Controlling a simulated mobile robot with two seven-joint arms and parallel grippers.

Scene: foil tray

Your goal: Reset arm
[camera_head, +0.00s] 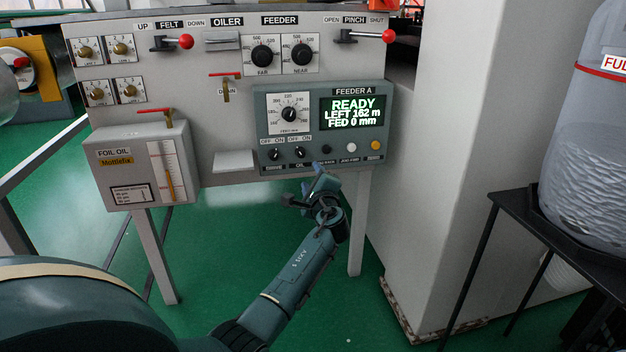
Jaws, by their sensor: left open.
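My left arm comes in from the lower left. My left gripper (304,188) is open, with nothing seen between its fingers. It is in front of the lower edge of the feeder control panel (262,130), below its row of knobs and buttons. I cannot tell the exact gap between gripper and panel. The panel's screen (352,112) reads READY, LEFT 162 m, FED 0 mm. My right gripper does not show.
A foil oil box (115,178) with a red-handled valve is at the left. Red-knobbed levers (388,36) line the panel top. A grey pillar (450,150) and a black stand (500,200) bearing a large clear bottle (590,140) are at the right. Green floor lies below.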

